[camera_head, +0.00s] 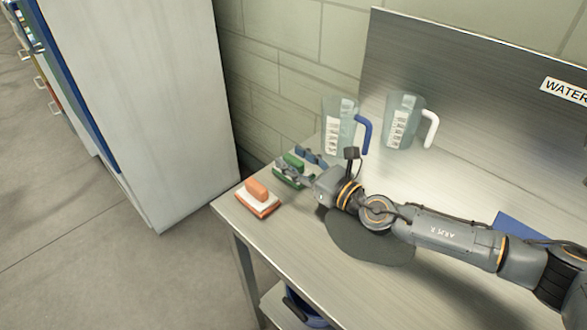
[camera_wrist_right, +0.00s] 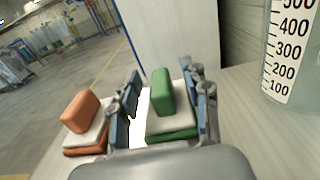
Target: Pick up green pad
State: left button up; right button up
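The green pad (camera_head: 292,161) lies on the metal table near its left end, with a green handle block on a white layer over a green base. In the right wrist view the green pad (camera_wrist_right: 162,92) stands between the two blue-padded fingers of my right gripper (camera_wrist_right: 165,100). Gaps show between the fingers and the handle. My right gripper (camera_head: 303,167) is open around the pad and partly covers it in the head view. My left gripper is not in view.
An orange pad (camera_head: 257,191) lies just left of the green one and also shows in the right wrist view (camera_wrist_right: 81,110). A blue-handled jug (camera_head: 338,124) and a white-handled jug (camera_head: 402,121) stand behind. A tall cabinet (camera_head: 140,90) stands beyond the table's left edge.

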grip_shut()
jog(key=shift+r, duration=0.1)
